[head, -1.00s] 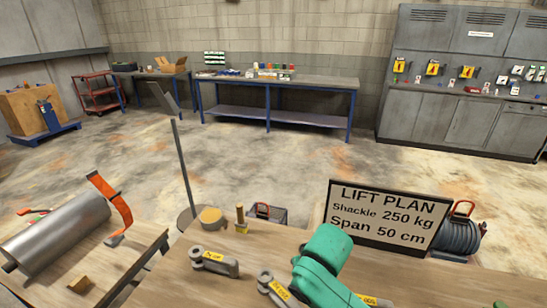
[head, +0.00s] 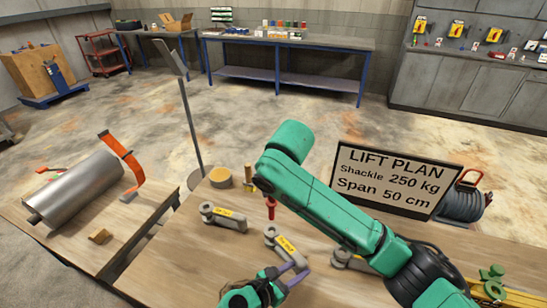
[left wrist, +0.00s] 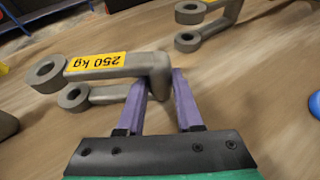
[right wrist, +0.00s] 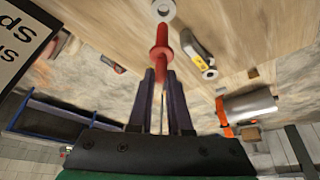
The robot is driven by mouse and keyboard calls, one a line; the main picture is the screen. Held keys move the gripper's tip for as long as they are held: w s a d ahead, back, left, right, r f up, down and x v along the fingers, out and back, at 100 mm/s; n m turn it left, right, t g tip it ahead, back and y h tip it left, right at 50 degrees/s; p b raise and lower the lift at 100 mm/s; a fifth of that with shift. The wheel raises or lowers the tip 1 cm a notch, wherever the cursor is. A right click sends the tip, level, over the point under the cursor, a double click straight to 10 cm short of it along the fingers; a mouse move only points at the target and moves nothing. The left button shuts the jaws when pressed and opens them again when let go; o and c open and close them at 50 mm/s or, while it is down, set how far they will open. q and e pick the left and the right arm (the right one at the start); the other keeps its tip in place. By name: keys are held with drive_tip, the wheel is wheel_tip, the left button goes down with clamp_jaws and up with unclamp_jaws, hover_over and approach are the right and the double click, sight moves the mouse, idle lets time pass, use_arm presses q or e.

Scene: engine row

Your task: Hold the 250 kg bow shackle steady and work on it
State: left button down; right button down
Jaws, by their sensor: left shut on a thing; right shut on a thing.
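The 250 kg bow shackle (head: 283,243), grey with a yellow label, lies on the wooden bench; its label reads 250 kg in the left wrist view (left wrist: 95,62). My left gripper (head: 294,268) has its purple fingers (left wrist: 160,82) shut on the shackle's closed end. My right gripper (right wrist: 161,78) is shut on a red tool (right wrist: 160,45), which points down at the bench in the head view (head: 271,207). A grey ring end (right wrist: 163,10) shows just past the tool's tip; I cannot tell whether they touch. My right arm hides that gripper's fingers in the head view.
Another labelled shackle (head: 222,216) lies to the left, and a third (head: 350,258) is partly behind my right arm. The lift plan sign (head: 395,180) stands behind at the right. A wooden-handled item (head: 249,178) and a round tan piece (head: 220,176) sit near the far edge.

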hover_over(273, 216)
drive_tip(key=w, duration=0.1)
drive_tip(key=shift+a+f, duration=0.15)
drive_tip(key=shift+f, duration=0.9)
drive_tip(key=shift+a+f, duration=0.15)
drive_tip(key=shift+f, duration=0.9)
drive_tip(key=shift+f, duration=3.85)
drive_tip(key=c, duration=0.8)
unclamp_jaws()
drive_tip(key=shift+o, duration=0.2)
drive_tip(key=v, duration=1.2)
use_arm(q)
drive_tip(key=shift+c, duration=2.4)
unclamp_jaws()
